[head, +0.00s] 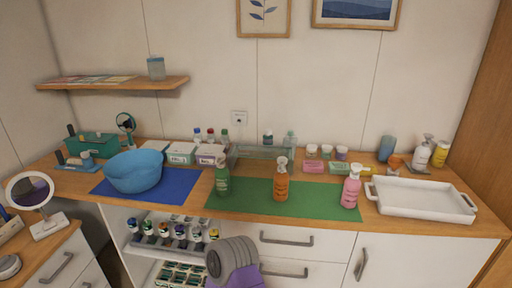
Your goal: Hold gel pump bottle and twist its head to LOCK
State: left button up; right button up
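Three pump bottles stand upright on the green mat (332,199). A green bottle (222,181) is at its left end, an orange bottle (281,187) is near its middle and a pink bottle (350,190) with a pale head is at its right. I cannot tell which one is the gel bottle, or read any lock mark on the heads at this size. Neither of my grippers shows, and nothing is touching the bottles.
A blue bowl (134,172) sits on a blue mat (182,186) at the left. A white tray (425,214) lies to the right of the pink bottle. Small boxes and jars line the back. More pump bottles (422,153) stand at the back right. Open shelves below hold small bottles (180,233).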

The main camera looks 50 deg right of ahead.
aim_at(219, 158)
jog(key=k, duration=0.2)
jog(key=z, duration=1.1)
